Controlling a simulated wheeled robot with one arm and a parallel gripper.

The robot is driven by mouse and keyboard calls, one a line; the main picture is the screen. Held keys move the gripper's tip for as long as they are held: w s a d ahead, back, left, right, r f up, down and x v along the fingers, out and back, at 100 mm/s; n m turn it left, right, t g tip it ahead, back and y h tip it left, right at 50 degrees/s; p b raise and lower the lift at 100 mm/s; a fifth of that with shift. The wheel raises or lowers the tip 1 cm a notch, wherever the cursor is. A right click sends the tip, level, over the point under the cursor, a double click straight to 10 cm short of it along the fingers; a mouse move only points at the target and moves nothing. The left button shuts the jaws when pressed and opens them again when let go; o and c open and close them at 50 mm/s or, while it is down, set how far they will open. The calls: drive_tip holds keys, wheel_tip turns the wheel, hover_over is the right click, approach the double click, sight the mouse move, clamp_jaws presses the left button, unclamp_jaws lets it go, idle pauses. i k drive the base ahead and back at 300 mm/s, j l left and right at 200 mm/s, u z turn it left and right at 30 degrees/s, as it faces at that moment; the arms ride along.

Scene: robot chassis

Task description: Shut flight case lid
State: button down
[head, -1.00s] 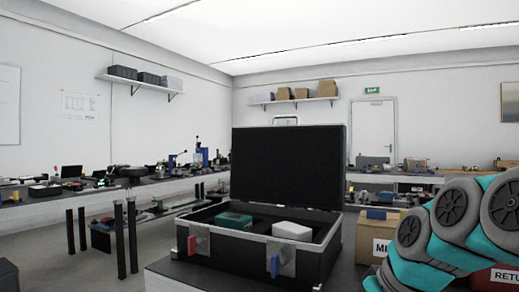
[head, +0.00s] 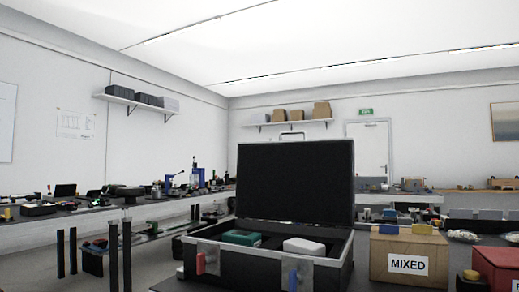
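The black flight case (head: 238,273) with metal edging stands on a dark table in the head view. Its lid (head: 295,183) is open and stands nearly upright at the back, with a handle on its top edge. A green box (head: 241,238) and a white box (head: 304,247) lie inside the case. A red latch (head: 201,263) and a blue latch (head: 293,280) are on the front wall. My gripper is not in the picture.
A cardboard box labelled MIXED (head: 408,265) stands right of the case, close to it. A red-brown box (head: 497,268) is at the right edge. Benches with tools line the walls behind. The space above the case is clear.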

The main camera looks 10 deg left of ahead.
sight(292, 175)
drive_tip(key=i+j+u, duration=0.15)
drive_tip(key=j+u, duration=0.3)
drive_tip(key=i+j+u, duration=0.25)
drive_tip(key=j+u, duration=0.25)
drive_tip(key=i+j+u, duration=0.3)
drive_tip(key=u, duration=0.15)
drive_tip(key=i+j+u, duration=0.65)
drive_tip(key=i, duration=0.3)
drive_tip(key=i+u, duration=0.15)
drive_tip(key=i, duration=0.35)
drive_tip(key=i+l+z, duration=0.15)
drive_tip(key=i+z, duration=0.2)
drive_tip(key=z, duration=0.15)
drive_tip(key=i+z, duration=0.3)
drive_tip(key=z, duration=0.15)
drive_tip(key=i+j+z, duration=0.1)
drive_tip(key=i+z, duration=0.25)
drive_tip(key=z, duration=0.15)
drive_tip(key=i+j+z, duration=0.25)
drive_tip(key=z, duration=0.2)
drive_tip(key=i, duration=0.05)
